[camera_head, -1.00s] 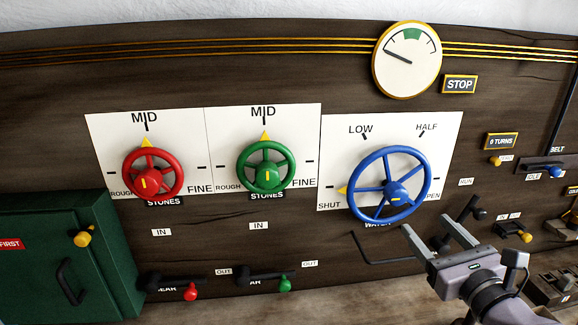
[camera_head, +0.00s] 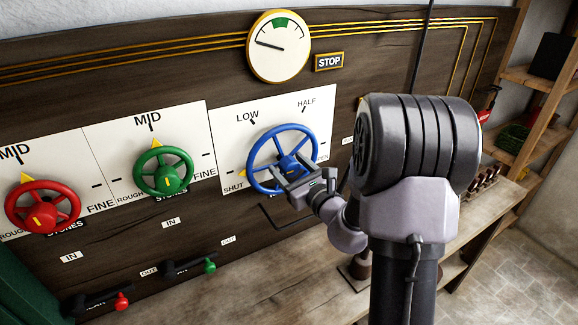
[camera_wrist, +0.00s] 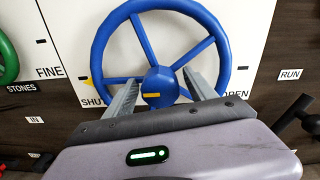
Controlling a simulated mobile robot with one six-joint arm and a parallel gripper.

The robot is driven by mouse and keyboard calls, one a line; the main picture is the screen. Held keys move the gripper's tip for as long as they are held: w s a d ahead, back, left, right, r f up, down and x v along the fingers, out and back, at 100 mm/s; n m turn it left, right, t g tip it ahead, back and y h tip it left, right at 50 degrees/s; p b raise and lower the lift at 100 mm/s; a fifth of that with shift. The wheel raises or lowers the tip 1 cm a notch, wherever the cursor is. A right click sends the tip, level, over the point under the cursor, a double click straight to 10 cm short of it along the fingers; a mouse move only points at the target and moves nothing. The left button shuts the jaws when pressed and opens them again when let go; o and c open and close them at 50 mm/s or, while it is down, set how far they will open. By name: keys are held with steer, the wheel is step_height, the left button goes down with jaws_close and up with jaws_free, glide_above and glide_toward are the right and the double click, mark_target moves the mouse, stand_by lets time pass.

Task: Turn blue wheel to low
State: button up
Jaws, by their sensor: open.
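The blue wheel (camera_head: 286,162) is mounted on a white panel (camera_head: 228,110); it fills the top of the wrist view (camera_wrist: 160,80). The yellow pointer (camera_head: 242,174) on the wheel's left is by SHUT. The LOW label (camera_head: 247,117) is up and left of the wheel, HALF (camera_head: 307,105) up and right. My gripper (camera_head: 288,172) is open at the lower front of the wheel. In the wrist view its fingers stand either side of the hub, the left one near a left spoke. Whether they touch the wheel cannot be told.
A green wheel (camera_head: 163,171) and a red wheel (camera_head: 42,208) are on panels to the left, both pointers near MID. A round gauge (camera_head: 279,46) is above. Green and red levers (camera_head: 209,267) are below. A bent black rod (camera_head: 270,218) is under the blue wheel.

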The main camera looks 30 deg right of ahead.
steer(key=shift+c, duration=0.2)
steer(key=c, duration=1.3)
steer(key=m+p, duration=0.2)
steer(key=m, duration=0.1)
steer(key=shift+r, duration=0.15)
steer(key=m+p, duration=0.3)
steer(key=shift+m, duration=0.4)
steer(key=m+p, duration=0.4)
steer(key=shift+m, duration=0.7)
